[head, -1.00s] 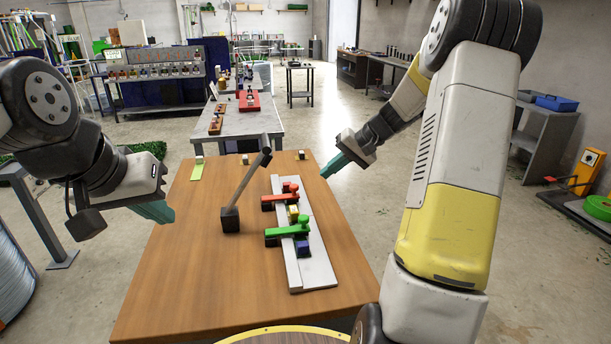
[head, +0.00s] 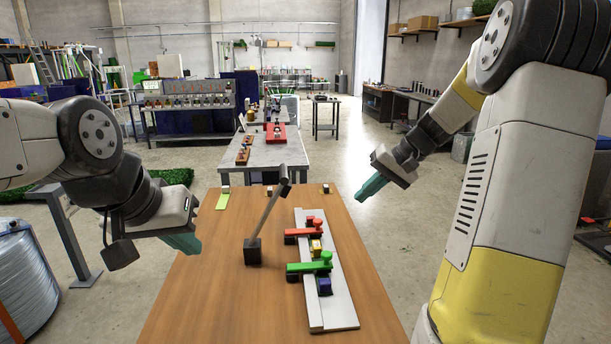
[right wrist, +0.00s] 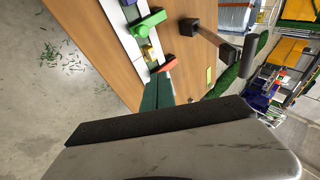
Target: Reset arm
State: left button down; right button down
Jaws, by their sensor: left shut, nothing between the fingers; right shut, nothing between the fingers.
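My left gripper (head: 186,243) has teal fingers and is shut and empty above the left edge of the wooden table (head: 200,300). My right gripper (head: 371,188) is shut and empty, in the air by the table's right edge. Its teal fingers (right wrist: 157,90) also show in the right wrist view. On the table a white board (head: 345,300) carries a red clamp-like piece (head: 300,233) and a green one (head: 308,267), with a yellow block (head: 315,246) and a blue block (head: 324,286). A black-based post with a tilted grey arm (head: 268,215) stands left of the board.
A light green strip (head: 223,200) and small blocks lie along the table's far edge. A grey table (head: 275,153) with a red tray (head: 276,134) stands beyond. The table's left front is clear. A wire spool (head: 25,275) stands at the left.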

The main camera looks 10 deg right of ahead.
jog(key=s+a+r+n+t+h, duration=0.1)
jog(key=s+a, duration=0.1)
jog(key=s, duration=0.6)
jog(key=s+a+r+h, duration=0.2)
jog(key=s+a, duration=0.1)
jog(key=s, duration=0.5)
jog(key=s+a+r+n+t+h, duration=0.1)
jog(key=s+a, duration=0.2)
jog(key=s, duration=0.5)
jog(key=shift+s+r+n+t+h, duration=0.15)
jog(key=shift+r+n+t+h, duration=0.15)
